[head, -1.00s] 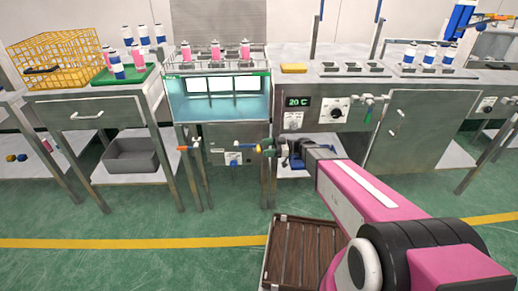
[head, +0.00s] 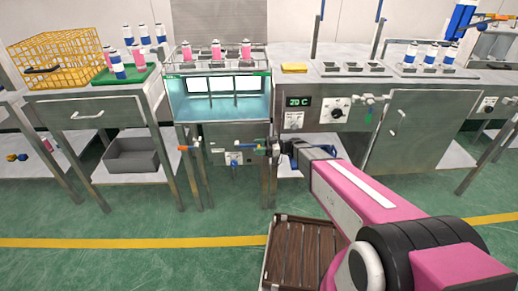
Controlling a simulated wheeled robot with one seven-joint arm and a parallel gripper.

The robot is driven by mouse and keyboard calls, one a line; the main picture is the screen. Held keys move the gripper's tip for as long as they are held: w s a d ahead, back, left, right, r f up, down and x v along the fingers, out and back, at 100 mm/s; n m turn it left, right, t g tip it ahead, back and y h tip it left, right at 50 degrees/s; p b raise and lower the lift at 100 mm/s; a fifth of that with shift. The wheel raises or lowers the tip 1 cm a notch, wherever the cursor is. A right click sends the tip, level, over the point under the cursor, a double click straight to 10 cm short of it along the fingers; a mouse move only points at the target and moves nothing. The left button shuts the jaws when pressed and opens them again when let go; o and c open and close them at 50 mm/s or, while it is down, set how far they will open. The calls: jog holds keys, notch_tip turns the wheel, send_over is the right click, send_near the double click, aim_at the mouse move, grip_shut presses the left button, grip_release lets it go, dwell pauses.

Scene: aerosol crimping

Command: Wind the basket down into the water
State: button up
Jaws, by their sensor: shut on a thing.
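The basket (head: 212,66) is a rack at the top of the glass-fronted water tank (head: 219,123). Three pink-and-white cans (head: 216,50) stand upright in it, well above the tank floor. Pale blue water (head: 225,106) shows behind the glass. My gripper (head: 272,147) is in front of the tank's lower right corner. It is shut on what looks like the crank handle (head: 259,149), small and mostly hidden by the fingers. Blue and yellow parts show just left of the fingers.
An orange-ended lever (head: 184,148) sticks out at the tank's left leg. A control panel with a green display (head: 299,102) and a dial is to the right. A brown slatted crate (head: 297,253) lies on the floor below my arm. Green floor is open in front.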

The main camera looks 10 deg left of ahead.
jog(key=shift+s+a+r, duration=0.1)
jog(key=shift+s+r, duration=0.2)
jog(key=shift+r, duration=0.45)
jog(key=shift+s+r, duration=0.25)
jog(key=shift+r, duration=0.45)
jog(key=shift+a+r, duration=0.1)
jog(key=shift+s, duration=0.1)
jog(key=shift+s+a, duration=0.1)
jog(key=shift+a, duration=0.05)
jog(key=o, duration=1.1)
jog(key=shift+s, duration=0.1)
jog(key=shift+w, duration=0.55)
